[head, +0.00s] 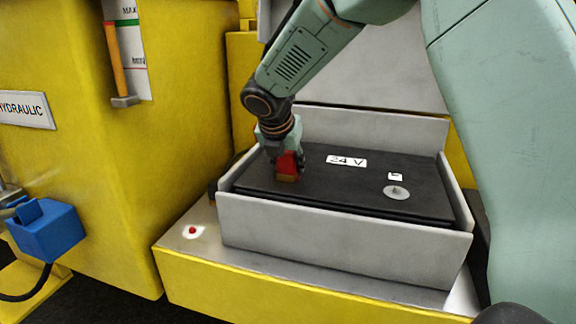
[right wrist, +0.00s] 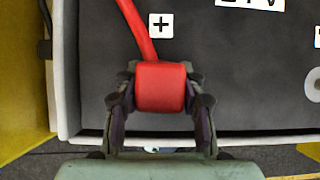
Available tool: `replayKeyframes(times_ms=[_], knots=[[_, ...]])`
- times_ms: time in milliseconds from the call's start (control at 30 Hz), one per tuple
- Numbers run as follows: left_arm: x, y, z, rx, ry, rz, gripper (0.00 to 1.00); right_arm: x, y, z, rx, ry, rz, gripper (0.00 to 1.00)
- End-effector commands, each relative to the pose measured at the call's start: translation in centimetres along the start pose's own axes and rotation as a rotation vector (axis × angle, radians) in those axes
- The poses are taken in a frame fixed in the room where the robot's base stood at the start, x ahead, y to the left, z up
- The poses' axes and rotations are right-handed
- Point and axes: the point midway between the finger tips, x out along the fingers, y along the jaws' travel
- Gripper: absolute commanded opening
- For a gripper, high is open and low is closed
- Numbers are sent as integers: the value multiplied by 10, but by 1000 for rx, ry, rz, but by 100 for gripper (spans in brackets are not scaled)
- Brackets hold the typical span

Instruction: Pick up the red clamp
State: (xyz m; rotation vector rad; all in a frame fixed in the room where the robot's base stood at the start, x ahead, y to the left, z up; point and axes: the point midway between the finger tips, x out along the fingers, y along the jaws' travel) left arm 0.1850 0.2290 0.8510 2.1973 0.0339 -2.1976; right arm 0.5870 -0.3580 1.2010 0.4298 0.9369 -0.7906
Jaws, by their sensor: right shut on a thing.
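The red clamp (head: 288,164) is at the left part of the black battery top in the head view. It also shows in the right wrist view (right wrist: 161,87), with a red cable running up from it past a plus label. My right gripper (head: 283,152) comes down from above and is shut on the clamp, one finger on each side of it. The gripper also shows at the bottom of the right wrist view (right wrist: 160,98). Whether the clamp touches the battery top cannot be told. My left gripper is not in view.
The black battery (head: 330,186) marked 24 V sits in a grey tray (head: 340,240) on a yellow base. A round metal terminal (head: 396,192) is at its right. A yellow hydraulic tank (head: 180,130) stands left, with a blue box (head: 46,232) at the lower left.

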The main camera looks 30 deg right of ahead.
Motion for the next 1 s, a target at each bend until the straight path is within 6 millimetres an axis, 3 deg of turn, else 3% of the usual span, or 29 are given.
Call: replayKeyframes(times_ms=[133,533,1000], knots=[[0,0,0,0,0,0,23,-1,1,1,0,-3,2,0],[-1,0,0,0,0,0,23,-6,1,5,2,-6,4,0],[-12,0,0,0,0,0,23,-74,1,48,3,-6,5,0]])
